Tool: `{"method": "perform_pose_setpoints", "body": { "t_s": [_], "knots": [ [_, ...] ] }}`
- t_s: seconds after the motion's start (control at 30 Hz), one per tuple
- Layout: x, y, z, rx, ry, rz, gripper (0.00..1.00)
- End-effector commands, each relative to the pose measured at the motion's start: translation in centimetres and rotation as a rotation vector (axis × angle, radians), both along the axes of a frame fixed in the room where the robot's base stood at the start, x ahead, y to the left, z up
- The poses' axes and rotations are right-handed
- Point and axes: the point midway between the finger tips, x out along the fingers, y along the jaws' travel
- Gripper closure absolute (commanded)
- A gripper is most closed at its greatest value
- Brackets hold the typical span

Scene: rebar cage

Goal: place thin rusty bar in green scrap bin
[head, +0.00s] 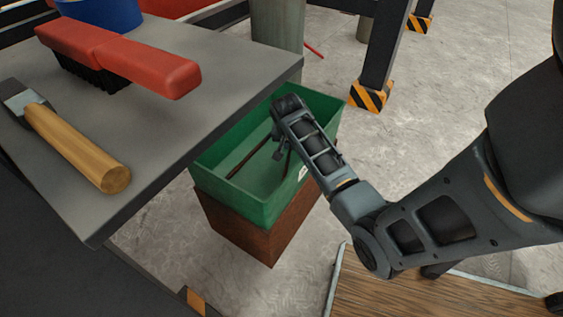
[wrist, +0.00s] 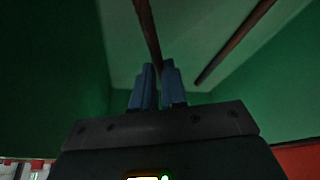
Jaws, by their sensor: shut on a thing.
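The green scrap bin (head: 240,208) stands beside the grey table, and its green walls fill the wrist view (wrist: 50,70). My gripper (head: 279,151) points down inside the bin's opening. In the wrist view my gripper's blue fingers (wrist: 157,85) are shut on a thin rusty bar (wrist: 149,32), which extends away from the fingertips into the bin. In the head view this bar is hard to make out near the fingers. Another rusty bar (wrist: 232,43) lies inside the bin, apart from my fingers, and it also shows in the head view (head: 246,159).
The bin rests on a rusty brown block (head: 252,232). The grey table (head: 215,75) at left holds a red-handled brush (head: 120,58), a wood-handled tool (head: 80,148) and a blue container (head: 103,12). A dark post with a striped foot (head: 369,96) stands behind the bin.

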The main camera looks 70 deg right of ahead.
Motion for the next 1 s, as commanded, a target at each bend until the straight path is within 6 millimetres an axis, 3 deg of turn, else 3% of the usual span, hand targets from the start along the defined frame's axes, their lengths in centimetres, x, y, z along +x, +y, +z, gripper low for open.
{"method": "perform_pose_setpoints", "body": {
  "t_s": [0.1, 0.33, 0.53, 0.93, 0.97, 1.0],
  "knots": [
    [0.0, -0.1, -2.2, -0.001, 0.0, 0.001, 1.0],
    [0.0, 0.0, -3.7, -0.001, 0.0, 0.002, 1.0],
    [0.0, -0.1, -6.4, -0.001, -0.001, 0.001, 1.0],
    [0.1, 0.0, -6.8, -0.001, -0.001, 0.004, 1.0],
    [0.1, 0.0, -6.9, 0.0, 0.0, 0.003, 0.87],
    [0.1, 0.0, -6.8, 0.0, 0.0, 0.002, 0.83]
  ]
}}
